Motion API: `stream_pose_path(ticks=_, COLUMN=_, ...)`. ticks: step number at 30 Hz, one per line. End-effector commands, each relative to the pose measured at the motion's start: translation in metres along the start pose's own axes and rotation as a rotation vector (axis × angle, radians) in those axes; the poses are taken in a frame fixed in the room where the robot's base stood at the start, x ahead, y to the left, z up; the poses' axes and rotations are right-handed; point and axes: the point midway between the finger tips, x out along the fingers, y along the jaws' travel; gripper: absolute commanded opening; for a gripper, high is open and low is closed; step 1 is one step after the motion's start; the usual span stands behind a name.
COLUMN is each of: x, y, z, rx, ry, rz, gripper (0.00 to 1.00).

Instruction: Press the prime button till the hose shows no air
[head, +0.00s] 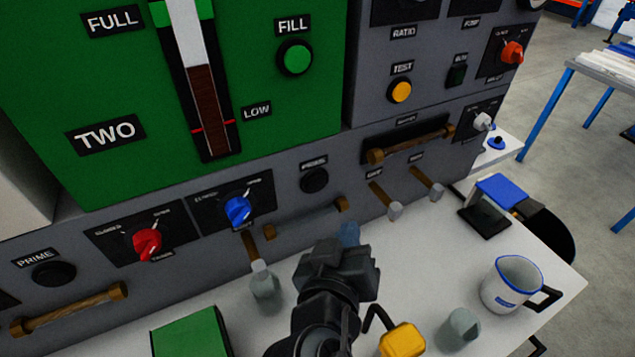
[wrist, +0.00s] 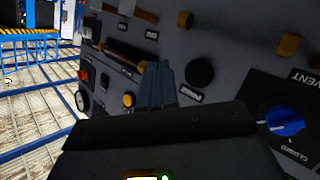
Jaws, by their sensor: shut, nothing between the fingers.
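A black round button (head: 314,180) sits on the grey panel under a small label that looks like PRIME. It also shows in the wrist view (wrist: 199,71), just right of my fingers. Below it, a dark grey hose (head: 308,218) runs between two brass fittings; I cannot tell whether it holds air. Another black button (head: 54,273), labelled PRIME, is at the far left above a tan hose (head: 70,308). My gripper (head: 349,233) is shut and empty, in front of the panel, below and right of the middle button and apart from it.
A blue VENT knob (head: 238,209) and a red knob (head: 148,245) are left of the middle button. The green tank (head: 60,60) is above.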

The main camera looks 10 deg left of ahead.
Motion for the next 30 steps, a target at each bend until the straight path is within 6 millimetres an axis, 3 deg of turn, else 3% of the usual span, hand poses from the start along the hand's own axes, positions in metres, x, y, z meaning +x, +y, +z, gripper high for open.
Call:
stream_pose_path(ticks=15, x=0.045, y=-0.033, z=-0.031, rx=0.001, ry=-0.001, rz=0.0, gripper=0.0)
stream_pose_path(ticks=30, x=0.053, y=-0.039, z=-0.038, rx=-0.001, ry=-0.001, rz=-0.001, gripper=0.0)
